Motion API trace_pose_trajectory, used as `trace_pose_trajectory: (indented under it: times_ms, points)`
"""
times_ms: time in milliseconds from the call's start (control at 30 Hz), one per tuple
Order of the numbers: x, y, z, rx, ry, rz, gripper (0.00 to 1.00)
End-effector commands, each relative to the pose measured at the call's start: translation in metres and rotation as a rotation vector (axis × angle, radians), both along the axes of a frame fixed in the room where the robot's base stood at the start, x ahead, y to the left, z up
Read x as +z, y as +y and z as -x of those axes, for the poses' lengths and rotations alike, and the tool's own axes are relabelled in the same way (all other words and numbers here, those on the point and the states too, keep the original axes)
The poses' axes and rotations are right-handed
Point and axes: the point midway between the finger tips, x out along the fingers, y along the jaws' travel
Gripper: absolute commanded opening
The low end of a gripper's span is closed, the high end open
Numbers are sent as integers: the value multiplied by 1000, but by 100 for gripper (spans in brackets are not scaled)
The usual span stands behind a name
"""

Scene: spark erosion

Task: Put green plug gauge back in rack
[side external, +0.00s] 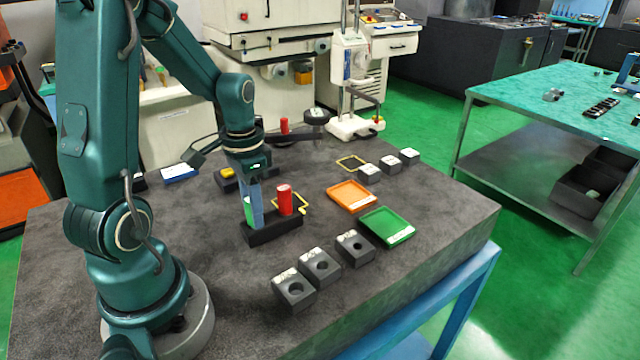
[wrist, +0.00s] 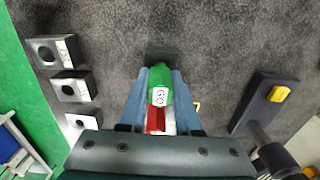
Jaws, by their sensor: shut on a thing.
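My gripper (side external: 254,222) points down at the left end of the dark rack (side external: 285,229), with its blue fingers shut on the green plug gauge (side external: 249,206). In the wrist view the green gauge (wrist: 161,82) shows a GO label between the fingers. The fingers hide much of it, and I cannot tell whether its lower end is in the rack. A red plug gauge (side external: 285,200) stands upright in the rack, just right of my gripper. A red and white part (wrist: 155,120) also shows between the fingers in the wrist view.
Several dark blocks with holes (side external: 319,266) stand in front of the rack. An orange tray (side external: 352,195) and a green tray (side external: 388,228) lie to its right. A dark holder with a yellow piece (side external: 228,174) is behind. Bare tabletop lies at the front left.

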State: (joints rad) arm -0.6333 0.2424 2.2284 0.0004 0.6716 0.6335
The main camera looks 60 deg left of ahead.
Motion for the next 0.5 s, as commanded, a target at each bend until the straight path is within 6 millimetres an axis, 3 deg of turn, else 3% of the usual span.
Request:
trace_pose_trajectory:
  times_ms: [300, 333, 400, 500]
  points:
    - [-1, 0, 0, 0, 0, 0, 0]
    - [-1, 0, 0, 0, 0, 0, 36]
    - [0, 0, 0, 0, 0, 0, 63]
    - [0, 0, 0, 0, 0, 0, 67]
